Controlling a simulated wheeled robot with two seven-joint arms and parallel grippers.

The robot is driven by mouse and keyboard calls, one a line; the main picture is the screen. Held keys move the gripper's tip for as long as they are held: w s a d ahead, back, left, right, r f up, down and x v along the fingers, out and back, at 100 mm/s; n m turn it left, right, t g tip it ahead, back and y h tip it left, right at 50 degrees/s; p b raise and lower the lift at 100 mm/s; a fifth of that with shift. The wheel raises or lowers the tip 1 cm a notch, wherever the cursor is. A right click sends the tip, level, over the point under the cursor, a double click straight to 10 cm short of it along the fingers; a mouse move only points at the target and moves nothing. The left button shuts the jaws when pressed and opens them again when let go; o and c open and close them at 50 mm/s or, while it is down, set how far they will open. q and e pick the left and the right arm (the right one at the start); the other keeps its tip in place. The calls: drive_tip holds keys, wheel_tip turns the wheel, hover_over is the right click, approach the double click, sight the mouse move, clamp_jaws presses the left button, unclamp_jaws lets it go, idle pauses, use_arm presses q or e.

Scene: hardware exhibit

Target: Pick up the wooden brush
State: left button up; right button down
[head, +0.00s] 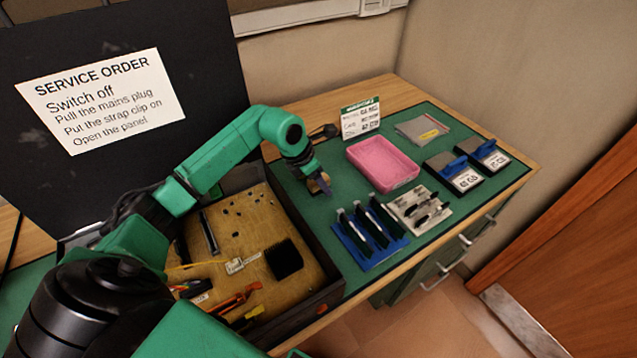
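My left gripper (318,184) reaches over the green mat, just right of the open case and left of the pink tray. A small tan-brown piece shows at its fingertips; it may be part of the wooden brush, but it is too small to be sure. I cannot tell whether the fingers are closed on it or beside it. No whole brush can be clearly made out elsewhere. My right gripper is not in view.
The open case (310,252) holds a tan board. A pink tray (384,165), blue rack (362,258), pale holder with dark pieces (409,222), two labelled drives (455,171) and a small sign (360,118) stand on the green mat (329,208). A wooden edge borders the bench.

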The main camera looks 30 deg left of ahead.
use_arm(q)
clamp_jaws()
drive_tip(key=shift+r, duration=0.1)
wheel_tip(320, 180, up, 20)
drive_tip(key=shift+b, duration=0.35)
